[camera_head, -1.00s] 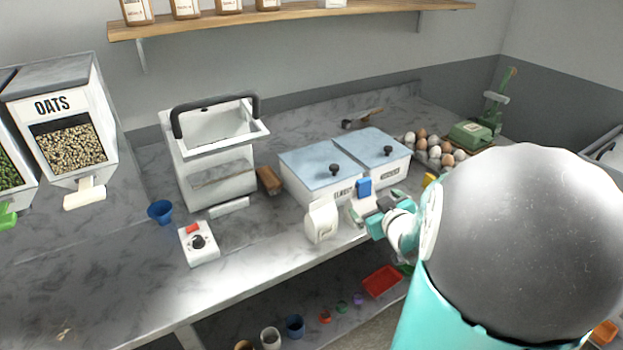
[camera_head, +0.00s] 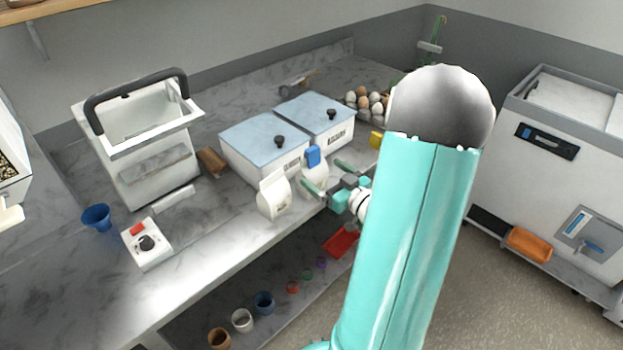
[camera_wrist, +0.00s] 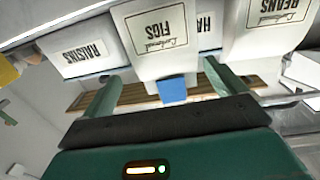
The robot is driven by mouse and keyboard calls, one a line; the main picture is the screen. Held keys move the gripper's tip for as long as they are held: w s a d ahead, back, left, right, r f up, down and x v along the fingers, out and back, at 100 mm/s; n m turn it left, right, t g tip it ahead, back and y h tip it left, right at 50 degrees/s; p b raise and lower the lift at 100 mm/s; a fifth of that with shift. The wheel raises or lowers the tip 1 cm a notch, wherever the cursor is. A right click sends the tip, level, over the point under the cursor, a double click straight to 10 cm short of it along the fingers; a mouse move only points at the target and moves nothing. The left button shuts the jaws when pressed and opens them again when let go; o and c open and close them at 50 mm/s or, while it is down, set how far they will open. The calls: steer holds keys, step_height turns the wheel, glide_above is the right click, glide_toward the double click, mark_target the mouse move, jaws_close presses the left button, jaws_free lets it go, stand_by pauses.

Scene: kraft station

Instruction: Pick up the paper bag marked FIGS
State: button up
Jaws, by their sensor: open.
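The paper bag marked FIGS (camera_wrist: 157,40) is white with a folded top and a blue clip (camera_wrist: 172,89). In the head view it is the right one of two bags (camera_head: 315,180), upright near the counter's front edge. My gripper (camera_head: 320,172) is open at this bag, one green finger to each side. In the wrist view, the picture is upside down and the open fingers (camera_wrist: 160,72) flank the clip and the bag's top end. Nothing is held. I cannot tell whether a finger touches the bag.
A second white bag, marked BEANS (camera_wrist: 268,25), stands close to the left in the head view (camera_head: 273,196). Blue-lidded bins (camera_head: 263,145) stand right behind, one marked RAISINS (camera_wrist: 84,50). A control box (camera_head: 147,243) and blue funnel (camera_head: 97,217) lie further left.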

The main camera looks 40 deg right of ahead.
steer(key=shift+w+a+f, duration=0.1)
steer(key=shift+w+a, duration=0.1)
steer(key=shift+w, duration=1.4)
steer(key=shift+w+a+f, duration=0.1)
steer(key=shift+w+a, duration=0.1)
steer(key=shift+w, duration=1.35)
steer(key=shift+r, duration=0.1)
steer(key=c, duration=1.3)
steer(key=shift+o, duration=0.2)
steer(key=shift+r, duration=0.15)
